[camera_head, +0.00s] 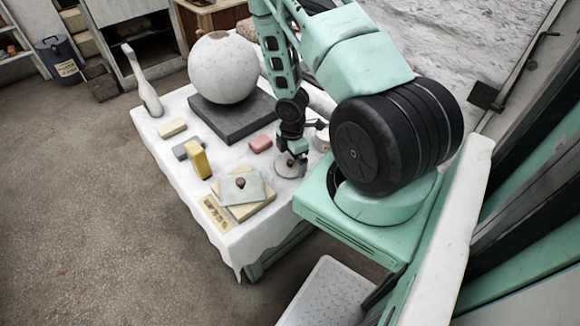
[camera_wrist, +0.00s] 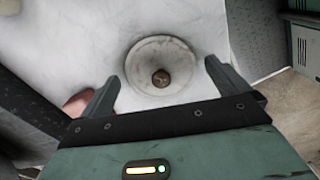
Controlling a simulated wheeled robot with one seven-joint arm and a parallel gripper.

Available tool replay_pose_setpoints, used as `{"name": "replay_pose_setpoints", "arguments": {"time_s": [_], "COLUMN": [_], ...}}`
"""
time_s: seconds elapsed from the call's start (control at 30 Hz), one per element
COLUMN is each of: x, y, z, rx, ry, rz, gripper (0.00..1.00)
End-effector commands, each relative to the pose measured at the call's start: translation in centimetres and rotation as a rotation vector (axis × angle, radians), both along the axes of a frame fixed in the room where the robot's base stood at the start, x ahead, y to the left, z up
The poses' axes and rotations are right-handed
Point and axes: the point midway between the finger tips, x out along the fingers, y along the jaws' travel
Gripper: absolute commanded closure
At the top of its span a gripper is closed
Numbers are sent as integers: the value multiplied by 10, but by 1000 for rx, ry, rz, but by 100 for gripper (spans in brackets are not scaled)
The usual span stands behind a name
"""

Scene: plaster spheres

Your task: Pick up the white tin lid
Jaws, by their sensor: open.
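The white tin lid (camera_wrist: 145,80) is a round, dull white disc with a brown knob at its centre. It lies on the white-covered table and also shows in the head view (camera_head: 284,170), partly hidden under my gripper. My gripper (camera_wrist: 162,73) is open and empty. In the wrist view its two fingers stand to the left and right of the lid, with the knob between them. I cannot tell how far the fingertips are above the lid.
A pink block (camera_head: 260,143) lies just left of the lid. A large plaster sphere (camera_head: 222,68) rests on a dark slab (camera_head: 232,121) behind it. A yellow block (camera_head: 199,158) stands upright, and a trowel-like plate (camera_head: 241,190) lies near the front. A white bottle-shaped object (camera_head: 146,85) stands at the far left.

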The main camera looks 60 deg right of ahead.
Motion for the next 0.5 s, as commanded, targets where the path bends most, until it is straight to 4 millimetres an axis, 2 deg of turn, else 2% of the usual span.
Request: {"name": "replay_pose_setpoints", "arguments": {"time_s": [0.1,0.33,0.37,0.47,0.5], "x": [0,0,0,0,0], "y": [0,0,0,0,0], "z": [-10,-10,-10,-10,-10], "rx": [-1,0,0,0,0], "ry": [0,-1,-1,-1,-1], "rz": [0,0,0,0,0], "gripper": [0,0,6,33,34]}}
